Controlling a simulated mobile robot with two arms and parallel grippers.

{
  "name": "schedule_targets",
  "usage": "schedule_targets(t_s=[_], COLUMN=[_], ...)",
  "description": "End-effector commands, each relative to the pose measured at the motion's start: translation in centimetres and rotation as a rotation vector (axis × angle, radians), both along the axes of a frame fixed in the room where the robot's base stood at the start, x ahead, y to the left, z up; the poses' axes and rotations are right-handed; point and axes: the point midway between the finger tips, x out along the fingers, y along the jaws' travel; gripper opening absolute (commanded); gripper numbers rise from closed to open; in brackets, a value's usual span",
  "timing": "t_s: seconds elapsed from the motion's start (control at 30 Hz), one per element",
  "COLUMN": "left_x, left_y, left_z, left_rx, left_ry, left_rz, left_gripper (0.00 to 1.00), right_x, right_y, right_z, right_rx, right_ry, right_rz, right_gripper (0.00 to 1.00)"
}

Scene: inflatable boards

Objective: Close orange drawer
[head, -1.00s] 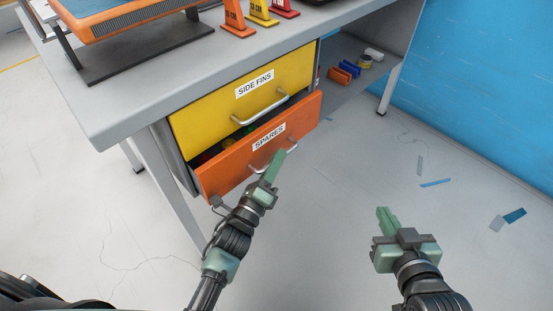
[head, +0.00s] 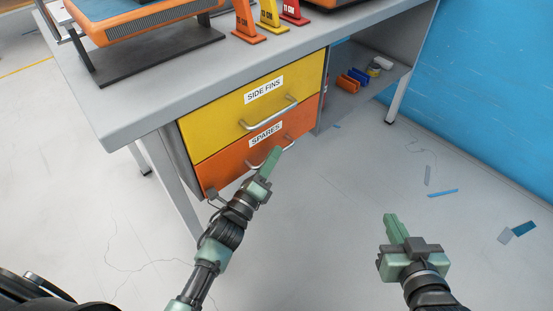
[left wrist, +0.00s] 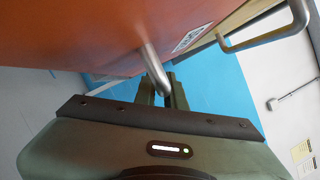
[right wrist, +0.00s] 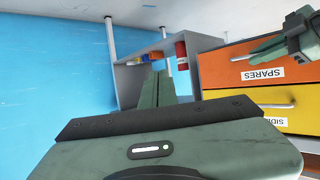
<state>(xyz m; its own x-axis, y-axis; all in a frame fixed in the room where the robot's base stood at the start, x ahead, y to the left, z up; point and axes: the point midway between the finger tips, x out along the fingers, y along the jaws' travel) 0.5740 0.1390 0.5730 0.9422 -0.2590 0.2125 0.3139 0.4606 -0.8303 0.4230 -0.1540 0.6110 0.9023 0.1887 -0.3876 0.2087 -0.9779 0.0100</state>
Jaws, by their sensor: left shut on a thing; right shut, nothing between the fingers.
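The orange drawer (head: 228,165) labelled SPARES sits below the yellow SIDE FINS drawer (head: 225,125) in the grey workbench. Its front is now flush, or nearly flush, with the yellow front above it. My left gripper (head: 271,160) is at the orange drawer's handle. In the left wrist view the fingers (left wrist: 164,92) are shut on the metal handle (left wrist: 154,66), close in front of the orange face. My right gripper (head: 395,228) is shut and empty, held in open air right of the bench. The right wrist view also shows the orange drawer (right wrist: 238,70).
The grey bench top (head: 150,95) overhangs the drawers. Orange and blue blocks lie on an open shelf (head: 385,82) to the right. A blue wall (head: 480,80) stands behind. Blue and grey scraps lie on the otherwise clear floor (head: 330,230).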

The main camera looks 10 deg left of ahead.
Motion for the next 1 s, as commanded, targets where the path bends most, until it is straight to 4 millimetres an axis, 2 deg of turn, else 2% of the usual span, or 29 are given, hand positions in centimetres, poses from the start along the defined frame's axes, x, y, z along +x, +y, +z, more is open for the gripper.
schedule_targets(t_s=[0.03, 0.07, 0.1, 0.37, 0.47, 0.8, 1.0], left_x=[0.2, 0.2, 0.2, 0.1, -0.5, -5.8, -7.2], left_y=[0.5, 0.5, 0.5, 0.4, 0.5, 1.9, 2.4], left_z=[0.0, 0.0, 0.0, 0.1, -0.1, -1.3, -1.6], left_rx=[-0.001, -0.001, -0.001, 0.0, 0.0, -0.001, -0.001], left_ry=[0.002, 0.002, 0.001, 0.0, 0.001, 0.003, 0.001], left_rz=[0.009, 0.009, 0.01, 0.007, 0.008, 0.007, 0.009], left_gripper=[0.0, 0.14, 0.2, 0.2, 0.2, 0.2, 0.2], right_x=[0.0, 0.0, 0.0, 0.0, 0.0, -2.1, -2.6], right_y=[0.0, 0.0, 0.0, 0.1, 0.0, -1.0, -1.2], right_z=[0.0, 0.0, 0.0, 0.0, 0.0, -2.8, -3.4], right_rx=[0.0, 0.0, 0.0, 0.0, -0.002, -0.041, -0.049], right_ry=[0.0, 0.0, 0.001, 0.001, 0.009, 0.171, 0.208], right_rz=[0.0, 0.0, 0.001, 0.001, 0.001, -0.011, -0.013], right_gripper=[0.0, 0.0, 0.0, 0.0, 0.0, 0.0, 0.0])
